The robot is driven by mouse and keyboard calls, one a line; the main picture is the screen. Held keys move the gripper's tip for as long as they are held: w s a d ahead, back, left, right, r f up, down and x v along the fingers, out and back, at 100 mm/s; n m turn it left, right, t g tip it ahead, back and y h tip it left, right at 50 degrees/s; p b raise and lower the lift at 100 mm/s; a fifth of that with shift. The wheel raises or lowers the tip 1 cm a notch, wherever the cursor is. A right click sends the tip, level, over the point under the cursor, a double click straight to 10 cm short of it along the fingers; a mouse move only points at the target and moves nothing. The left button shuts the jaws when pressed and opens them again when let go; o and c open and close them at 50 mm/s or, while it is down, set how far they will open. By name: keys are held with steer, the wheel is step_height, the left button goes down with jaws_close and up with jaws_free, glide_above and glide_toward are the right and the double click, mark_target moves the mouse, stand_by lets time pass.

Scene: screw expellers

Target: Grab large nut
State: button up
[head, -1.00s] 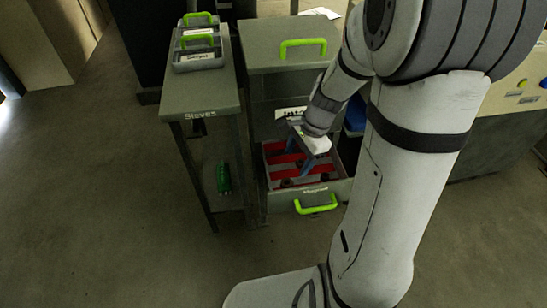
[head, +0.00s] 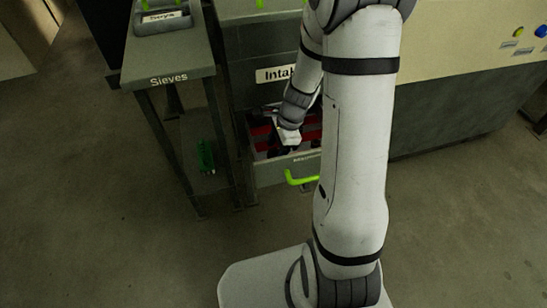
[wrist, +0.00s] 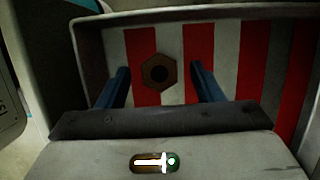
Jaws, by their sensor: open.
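My gripper (wrist: 160,80) is open, with one blue finger on each side of the nut in the picture. The fingers appear apart from the nut; I cannot tell how far above it they are. In the head view my gripper (head: 284,148) is over the open drawer (head: 280,174), and my arm hides part of the drawer. The nut cannot be made out there.
The drawer walls stand close around my gripper. A bright green handle (head: 300,180) is on the drawer front. A table marked Sieves (head: 168,68) stands to the left, with a green object (head: 206,156) on its lower shelf. A cream and grey machine (head: 460,85) is at right.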

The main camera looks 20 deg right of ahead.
steer(key=shift+f, duration=0.1)
steer(key=shift+c, duration=0.2)
steer(key=c, duration=1)
